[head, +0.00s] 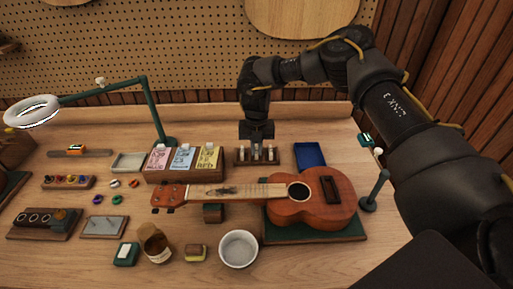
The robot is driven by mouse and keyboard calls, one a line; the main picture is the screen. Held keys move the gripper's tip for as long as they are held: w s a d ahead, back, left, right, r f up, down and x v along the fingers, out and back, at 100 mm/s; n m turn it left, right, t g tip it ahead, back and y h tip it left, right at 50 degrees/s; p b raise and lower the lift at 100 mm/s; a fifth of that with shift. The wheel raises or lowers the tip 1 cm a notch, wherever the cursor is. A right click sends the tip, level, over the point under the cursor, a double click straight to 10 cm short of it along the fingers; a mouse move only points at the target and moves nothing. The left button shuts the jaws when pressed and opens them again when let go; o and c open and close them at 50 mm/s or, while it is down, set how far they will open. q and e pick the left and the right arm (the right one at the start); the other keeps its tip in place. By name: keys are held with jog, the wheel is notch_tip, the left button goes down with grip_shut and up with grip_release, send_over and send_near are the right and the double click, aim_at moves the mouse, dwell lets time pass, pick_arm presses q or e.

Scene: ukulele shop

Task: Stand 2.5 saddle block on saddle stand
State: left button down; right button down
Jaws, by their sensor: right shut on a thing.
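A small dark wooden stand (243,162) holding small pale upright blocks (270,153) is at the back middle of the bench, right of the packet box. I take it to be the saddle stand; no size marks are readable. My right gripper (257,146) points down directly over this stand. It is shut on a small piece between its fingers, mostly hidden by the gripper and too small to identify surely as the 2.5 saddle block. I cannot tell whether that piece touches the stand. My left gripper is out of view.
A ukulele (312,208) lies on a green mat (352,232) just in front. A packet box (157,177) stands left of the stand, a blue tray (309,154) right of it. A ring lamp (33,112), white bowl (238,249) and brown jar (155,246) are farther off.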

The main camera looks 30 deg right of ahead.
jog(key=shift+p, duration=0.3)
dwell(0.4)
jog(key=c, duration=1.1)
grip_release()
jog(key=shift+c, duration=0.2)
jog(key=shift+r, duration=0.1)
jog(key=shift+r+p, duration=3)
jog(key=shift+r, duration=0.5)
